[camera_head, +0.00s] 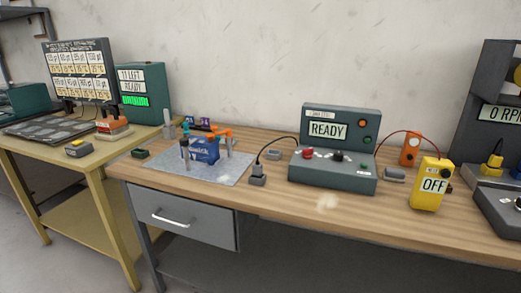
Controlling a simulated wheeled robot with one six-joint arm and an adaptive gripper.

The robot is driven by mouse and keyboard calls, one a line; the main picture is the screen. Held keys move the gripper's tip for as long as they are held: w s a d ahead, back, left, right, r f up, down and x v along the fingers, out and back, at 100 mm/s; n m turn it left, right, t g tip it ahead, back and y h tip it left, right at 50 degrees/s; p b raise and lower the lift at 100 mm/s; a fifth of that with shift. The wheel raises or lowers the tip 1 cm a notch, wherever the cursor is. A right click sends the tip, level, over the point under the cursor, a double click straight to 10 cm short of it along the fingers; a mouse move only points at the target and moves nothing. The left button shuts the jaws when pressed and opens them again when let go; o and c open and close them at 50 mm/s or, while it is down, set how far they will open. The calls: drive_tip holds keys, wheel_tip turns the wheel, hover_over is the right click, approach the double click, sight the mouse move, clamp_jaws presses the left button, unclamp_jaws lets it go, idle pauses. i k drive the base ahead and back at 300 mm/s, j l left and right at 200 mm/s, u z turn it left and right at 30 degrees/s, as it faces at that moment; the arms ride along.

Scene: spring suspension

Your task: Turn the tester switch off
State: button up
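A grey-green tester console (335,172) stands on the wooden bench, right of centre. Its screen (328,130) reads READY. A red button or knob (307,153) and a black knob or switch (338,156) sit on its sloped front. Their exact settings are too small to read. A yellow handheld meter (428,197) stands to the right of the console, and its label (434,186) reads OFF. A dark round knob (445,173) shows at its upper part. My gripper is not in view.
A grey mat (178,166) bears a blue box (206,150) and upright posts. A dark block (257,178) with a cable stands left of the console. An orange device (410,149) is behind the meter. A dark machine reading 0 RPM (507,114) stands far right.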

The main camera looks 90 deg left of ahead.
sight(307, 154)
drive_tip(key=u, duration=2.8)
drive_tip(key=i+j+u, duration=0.1)
drive_tip(key=i+j, duration=0.15)
drive_tip(key=i, duration=0.3)
drive_tip(key=i+j+u, duration=0.15)
drive_tip(key=i, duration=0.4)
